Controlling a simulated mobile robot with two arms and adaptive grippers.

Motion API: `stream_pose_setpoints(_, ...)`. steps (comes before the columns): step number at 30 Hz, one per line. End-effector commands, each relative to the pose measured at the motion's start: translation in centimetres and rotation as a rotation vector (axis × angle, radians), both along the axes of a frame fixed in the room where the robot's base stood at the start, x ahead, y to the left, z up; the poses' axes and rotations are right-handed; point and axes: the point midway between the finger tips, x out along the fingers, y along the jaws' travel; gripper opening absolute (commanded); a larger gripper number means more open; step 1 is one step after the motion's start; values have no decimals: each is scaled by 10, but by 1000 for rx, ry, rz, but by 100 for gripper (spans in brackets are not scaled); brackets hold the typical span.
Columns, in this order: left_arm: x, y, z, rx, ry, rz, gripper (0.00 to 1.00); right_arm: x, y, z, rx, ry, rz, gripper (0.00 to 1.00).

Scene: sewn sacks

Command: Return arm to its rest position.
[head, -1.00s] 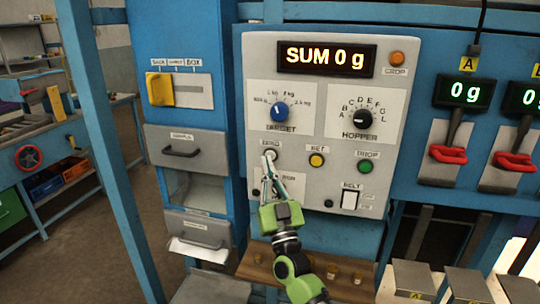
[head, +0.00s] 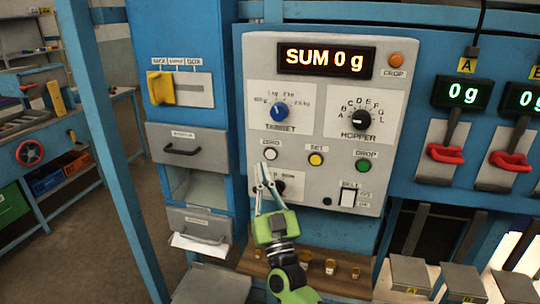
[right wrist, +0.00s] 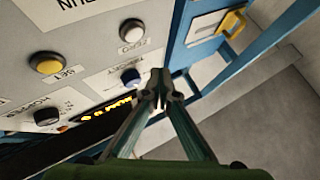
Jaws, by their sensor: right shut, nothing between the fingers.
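My right gripper (head: 264,187) is in front of the lower left part of the grey control panel (head: 312,180). It is shut and empty, with its fingertips just below the white ZERO button (head: 271,154). It covers part of a small black knob (head: 281,184). In the right wrist view the shut fingertips (right wrist: 158,88) appear apart from the ZERO button (right wrist: 131,32), with the yellow SET button (right wrist: 47,64) farther left. The panel display (head: 326,59) reads SUM 0 g. My left gripper is not in view.
A blue cabinet with grey drawers (head: 186,142) and a yellow lever (head: 160,88) stands left of the panel. Red levers (head: 446,154) under small displays are at the right. A ledge with several small brass-coloured pieces (head: 331,267) lies below. A blue post rises at the left.

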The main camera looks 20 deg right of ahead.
Motion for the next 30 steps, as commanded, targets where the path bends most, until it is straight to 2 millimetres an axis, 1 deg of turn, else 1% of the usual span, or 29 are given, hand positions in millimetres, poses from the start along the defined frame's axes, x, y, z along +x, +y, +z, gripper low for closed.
stream_pose_setpoints(7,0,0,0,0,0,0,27,0,0,-2,-1,4,0,0)
stream_pose_setpoints(8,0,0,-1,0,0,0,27,1,0,-5,-2,10,2,0)
stream_pose_setpoints(11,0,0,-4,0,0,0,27,6,3,-34,-15,62,12,0)
stream_pose_setpoints(14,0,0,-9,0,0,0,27,11,9,-92,-38,169,35,0)
stream_pose_setpoints(15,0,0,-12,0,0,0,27,12,11,-120,-49,222,45,0)
stream_pose_setpoints(17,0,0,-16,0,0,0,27,12,15,-167,-64,310,62,0)
stream_pose_setpoints(18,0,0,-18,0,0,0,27,9,17,-199,-74,369,74,0)
stream_pose_setpoints(20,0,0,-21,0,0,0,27,4,19,-244,-85,455,90,0)
stream_pose_setpoints(21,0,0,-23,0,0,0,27,-2,20,-275,-92,513,99,0)
stream_pose_setpoints(23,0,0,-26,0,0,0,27,-13,22,-320,-102,599,114,0)
stream_pose_setpoints(24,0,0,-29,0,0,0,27,-22,22,-350,-108,658,123,0)
stream_pose_setpoints(26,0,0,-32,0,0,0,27,-38,23,-393,-114,744,135,0)
stream_pose_setpoints(27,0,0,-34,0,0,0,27,-50,22,-421,-118,800,142,0)
stream_pose_setpoints(29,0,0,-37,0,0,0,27,-70,22,-463,-124,886,153,0)
stream_pose_setpoints(30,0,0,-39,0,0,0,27,-85,21,-490,-127,944,159,0)
